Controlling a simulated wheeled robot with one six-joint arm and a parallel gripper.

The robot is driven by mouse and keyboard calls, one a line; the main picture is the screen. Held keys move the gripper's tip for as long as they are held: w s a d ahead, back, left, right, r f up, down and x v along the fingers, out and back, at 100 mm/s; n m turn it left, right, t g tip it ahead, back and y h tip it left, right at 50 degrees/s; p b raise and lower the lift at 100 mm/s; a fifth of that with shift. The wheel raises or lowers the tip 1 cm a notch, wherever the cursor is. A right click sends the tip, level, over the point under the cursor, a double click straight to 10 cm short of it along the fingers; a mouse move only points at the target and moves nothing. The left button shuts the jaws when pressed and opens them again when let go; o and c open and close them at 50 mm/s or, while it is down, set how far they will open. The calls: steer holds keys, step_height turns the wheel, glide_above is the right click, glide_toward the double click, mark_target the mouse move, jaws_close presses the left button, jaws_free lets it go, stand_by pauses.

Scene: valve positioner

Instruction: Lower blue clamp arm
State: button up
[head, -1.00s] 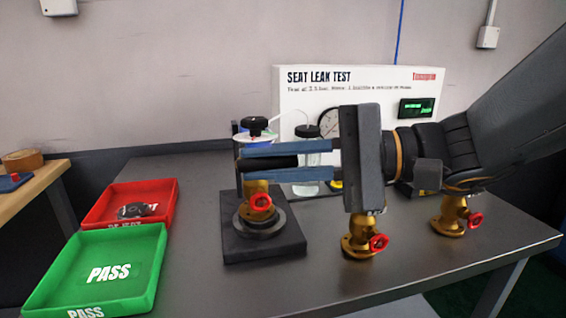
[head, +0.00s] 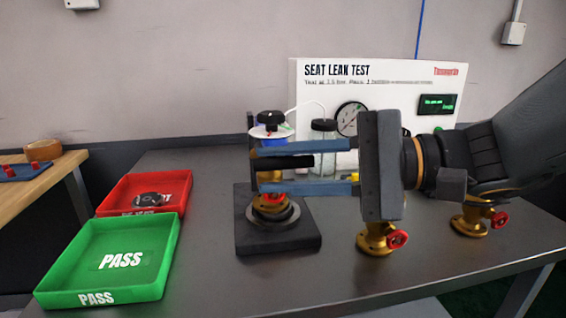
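The clamp fixture stands on a black square base (head: 300,240), with a dark upright at its left. A black knob (head: 270,118) tops it, above a white disc (head: 272,132). A small blue part (head: 281,132) shows at the disc; I cannot tell how much of the blue clamp arm it is. A brass valve with a red handle sits in the fixture, mostly hidden. My gripper (head: 262,168) reaches in from the right, its two blue-grey fingers apart and in front of the fixture. A black bar (head: 290,162) shows between them, with a gap above the lower finger. Contact is unclear.
A brass valve (head: 375,238) stands below my gripper, another (head: 470,215) farther right. Green PASS tray (head: 110,295) and red tray (head: 183,180), holding a dark item, are left. The SEAT LEAK TEST panel (head: 385,70) and a clear bottle (head: 323,140) stand behind.

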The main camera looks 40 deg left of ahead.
steer(key=shift+w+a+r, duration=0.15)
steer(key=shift+w+r, duration=0.1)
steer(key=shift+w, duration=0.05)
steer(key=shift+w+d, duration=0.15)
steer(key=shift+d, duration=0.15)
steer(key=v, duration=0.5)
steer(key=shift+d, duration=0.2)
steer(key=shift+v, duration=0.9)
steer(key=shift+s, duration=0.2)
